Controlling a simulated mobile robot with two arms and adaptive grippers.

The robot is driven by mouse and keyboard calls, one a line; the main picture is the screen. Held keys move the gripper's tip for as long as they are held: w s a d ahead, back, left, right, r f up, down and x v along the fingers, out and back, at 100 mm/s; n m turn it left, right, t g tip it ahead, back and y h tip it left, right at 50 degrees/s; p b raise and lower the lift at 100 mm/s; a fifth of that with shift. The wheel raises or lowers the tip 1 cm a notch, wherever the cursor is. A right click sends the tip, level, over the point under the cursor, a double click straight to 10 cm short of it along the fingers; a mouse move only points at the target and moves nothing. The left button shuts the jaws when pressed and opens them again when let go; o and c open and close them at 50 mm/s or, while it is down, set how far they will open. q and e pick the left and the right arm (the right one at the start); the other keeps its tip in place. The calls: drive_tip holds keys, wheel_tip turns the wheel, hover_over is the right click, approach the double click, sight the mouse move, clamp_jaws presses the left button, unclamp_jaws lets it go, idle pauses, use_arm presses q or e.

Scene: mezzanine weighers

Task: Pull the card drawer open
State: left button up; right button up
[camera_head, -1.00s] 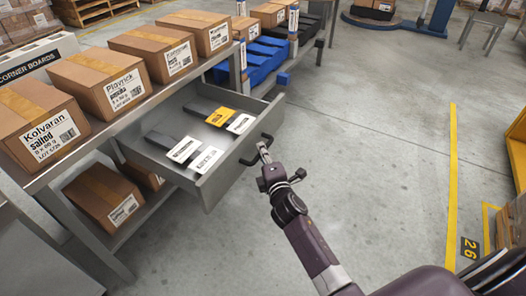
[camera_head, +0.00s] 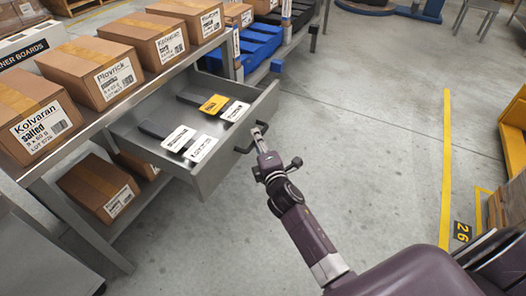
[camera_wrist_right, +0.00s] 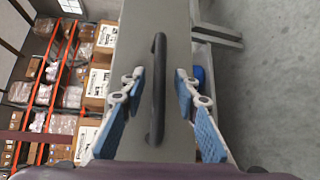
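The card drawer (camera_head: 222,150) is a grey metal drawer under the upper shelf of a steel bench, and it stands pulled well out. Several grey, white and yellow cards (camera_head: 203,148) lie inside it. Its dark bar handle (camera_head: 243,150) is on the drawer front. My right gripper (camera_head: 256,130) is at the handle. In the right wrist view, the handle (camera_wrist_right: 158,90) runs lengthwise between the two blue-padded fingers of my right gripper (camera_wrist_right: 160,80). The fingers are apart, with a gap showing on each side of the bar. My left gripper is not in view.
Labelled cartons (camera_head: 105,73) stand in a row on the bench shelf (camera_head: 95,125), and more (camera_head: 98,187) sit below. Blue bins (camera_head: 245,48) are beyond the drawer. Clear concrete floor (camera_head: 375,130) lies right of the drawer, up to a yellow line (camera_head: 446,170).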

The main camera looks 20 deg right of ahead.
drive_tip(key=s+a+r, duration=0.1)
drive_tip(key=s, duration=1)
drive_tip(key=shift+a+r, duration=0.25)
drive_tip(key=shift+r, duration=0.05)
